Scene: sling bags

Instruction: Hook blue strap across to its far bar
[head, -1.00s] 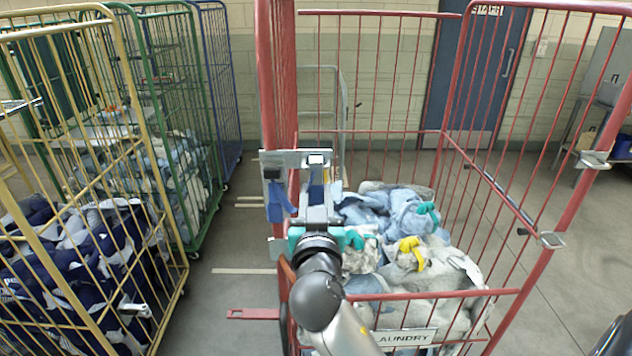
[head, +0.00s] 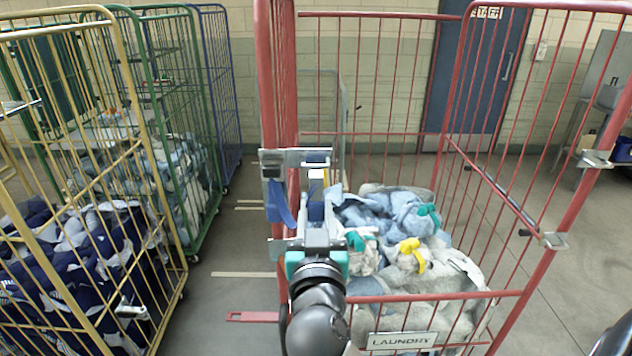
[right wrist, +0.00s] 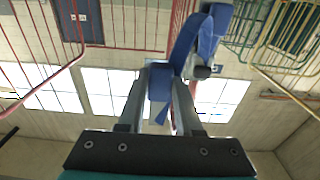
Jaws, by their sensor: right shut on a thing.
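The blue strap (head: 279,205) hangs at the left front post of the red laundry cage (head: 283,80), by a metal bracket plate. My right gripper (head: 317,196) is beside that post, above the cage's open front, shut on the strap. In the right wrist view the strap (right wrist: 160,82) lies between the two fingers (right wrist: 158,105) and runs up to a blue fixing (right wrist: 217,18). My left gripper is not in view.
Grey and blue laundry (head: 400,215) with yellow and teal pieces fills the red cage's bottom. A "LAUNDRY" sign (head: 402,340) hangs on its low front rail. A yellow cage (head: 128,90) and a green cage (head: 208,120) stand left. The space above the laundry is clear.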

